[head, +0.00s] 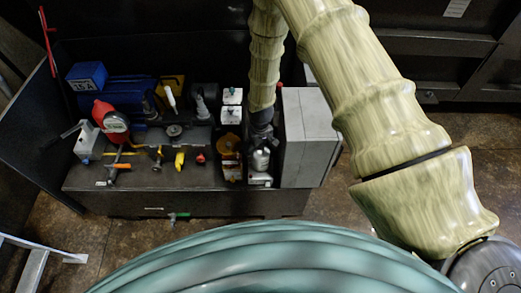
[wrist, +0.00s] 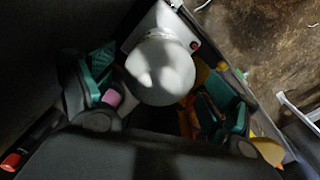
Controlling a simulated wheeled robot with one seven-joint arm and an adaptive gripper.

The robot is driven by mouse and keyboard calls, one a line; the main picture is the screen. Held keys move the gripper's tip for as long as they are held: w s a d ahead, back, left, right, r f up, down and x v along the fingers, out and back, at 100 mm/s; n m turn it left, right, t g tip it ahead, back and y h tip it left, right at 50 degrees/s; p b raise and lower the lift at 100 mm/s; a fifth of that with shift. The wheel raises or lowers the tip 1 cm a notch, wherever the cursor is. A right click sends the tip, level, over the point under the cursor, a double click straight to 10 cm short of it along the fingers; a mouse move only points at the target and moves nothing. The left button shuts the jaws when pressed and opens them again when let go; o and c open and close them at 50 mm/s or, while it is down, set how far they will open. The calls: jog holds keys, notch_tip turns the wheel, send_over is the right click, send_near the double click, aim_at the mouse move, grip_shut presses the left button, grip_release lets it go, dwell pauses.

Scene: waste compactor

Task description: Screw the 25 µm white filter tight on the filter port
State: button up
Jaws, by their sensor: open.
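The white filter (wrist: 160,72) is a rounded white canister in the middle of the wrist view. In the head view a white cylinder (head: 261,160), seemingly the same filter, stands at the right end of the bench. My gripper (head: 262,138) points down just above it. In the wrist view the green-padded fingers are spread, one on each side of the filter, with a gap visible on the left. I cannot tell whether the right finger touches it. The filter port and any thread are not distinguishable, and the micron label is not readable.
A tall grey box (head: 310,130) stands close on the right of my gripper. An amber-orange unit (head: 229,148) stands close on the left.

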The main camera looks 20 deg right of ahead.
jog(key=c, duration=1.2)
jog(key=shift+o, duration=0.2)
jog(key=m, duration=0.5)
jog(key=shift+m, duration=0.3)
jog(key=m, duration=0.4)
jog(key=shift+m, duration=0.4)
jog(key=m, duration=0.5)
jog(key=shift+f+p, duration=0.1)
jog(key=shift+p, duration=0.2)
